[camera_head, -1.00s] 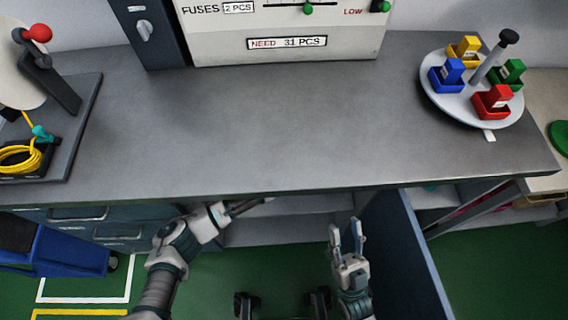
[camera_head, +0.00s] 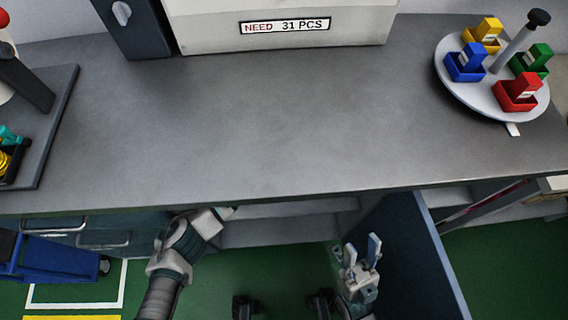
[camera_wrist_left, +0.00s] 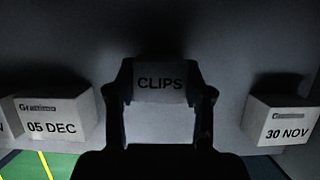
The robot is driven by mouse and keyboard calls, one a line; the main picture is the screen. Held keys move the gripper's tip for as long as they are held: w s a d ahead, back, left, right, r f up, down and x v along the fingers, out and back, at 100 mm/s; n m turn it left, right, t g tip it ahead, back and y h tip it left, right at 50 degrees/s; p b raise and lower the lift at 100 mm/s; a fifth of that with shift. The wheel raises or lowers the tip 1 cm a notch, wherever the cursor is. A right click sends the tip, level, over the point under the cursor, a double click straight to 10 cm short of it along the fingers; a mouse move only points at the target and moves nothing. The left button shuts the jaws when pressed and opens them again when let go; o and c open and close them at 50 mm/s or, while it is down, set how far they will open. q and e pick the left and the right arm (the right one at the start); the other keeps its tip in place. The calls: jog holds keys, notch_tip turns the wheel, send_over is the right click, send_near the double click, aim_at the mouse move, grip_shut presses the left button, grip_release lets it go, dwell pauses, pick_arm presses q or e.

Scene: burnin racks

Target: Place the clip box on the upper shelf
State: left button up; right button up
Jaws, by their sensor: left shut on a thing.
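The clip box (camera_wrist_left: 160,122), a pale box with the word CLIPS at its top, is between the fingers of my left gripper (camera_wrist_left: 160,100) in the left wrist view. The gripper is shut on it. In the head view, my left arm reaches under the counter edge, which hides the fingers and the box. Pale shelf boards show below the counter, with the upper shelf (camera_head: 290,208) just under the edge. My right gripper (camera_head: 362,250) is open and empty, with its fingers pointing up, left of the open cabinet door.
The blue cabinet door (camera_head: 405,250) stands open right of my right gripper. In the left wrist view, boxes marked 05 DEC (camera_wrist_left: 55,122) and 30 NOV (camera_wrist_left: 283,124) flank the clip box. The grey counter (camera_head: 260,130) has a round tray (camera_head: 470,98) of coloured bins.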

pick_arm(q)
jog(key=o, duration=1.3)
jog(key=shift+f, duration=0.1)
